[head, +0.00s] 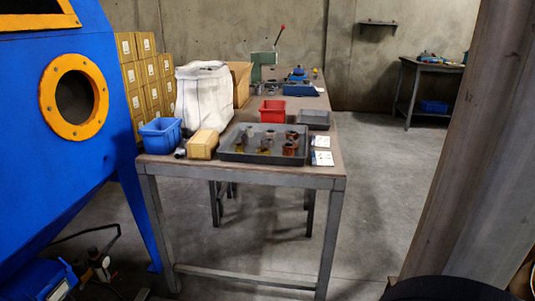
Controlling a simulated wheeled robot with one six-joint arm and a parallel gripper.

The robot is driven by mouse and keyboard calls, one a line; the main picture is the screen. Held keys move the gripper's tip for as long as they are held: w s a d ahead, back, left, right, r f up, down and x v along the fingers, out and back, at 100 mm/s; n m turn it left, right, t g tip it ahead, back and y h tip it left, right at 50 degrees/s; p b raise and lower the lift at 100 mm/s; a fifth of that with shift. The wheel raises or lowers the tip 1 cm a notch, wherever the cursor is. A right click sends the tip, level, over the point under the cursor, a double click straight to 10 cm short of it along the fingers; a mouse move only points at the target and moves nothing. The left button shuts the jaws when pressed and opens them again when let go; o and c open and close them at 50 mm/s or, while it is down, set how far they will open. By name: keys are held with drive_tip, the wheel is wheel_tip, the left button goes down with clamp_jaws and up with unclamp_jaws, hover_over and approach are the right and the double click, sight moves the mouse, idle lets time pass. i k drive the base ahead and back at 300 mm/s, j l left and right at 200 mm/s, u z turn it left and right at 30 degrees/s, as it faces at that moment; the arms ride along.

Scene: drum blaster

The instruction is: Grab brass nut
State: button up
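A dark grey tray (262,160) sits on the near end of a long workbench (240,174). Several small metal parts stand in it, too small to tell apart surely. On the left is a yellowish, brass-coloured part (240,148). On the right are reddish-brown parts, one at the front (290,148). Which of these is the brass nut I cannot tell for certain. My gripper is not in view.
Left of the tray are a yellow-brown block (203,144) and a blue bin (161,134). Behind are a red bin (272,111) and a white sack (204,93). A blue cabinet (60,150) stands left. Floor right of the bench is clear.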

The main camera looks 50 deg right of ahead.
sight(262, 149)
drive_tip(key=z, duration=1.45)
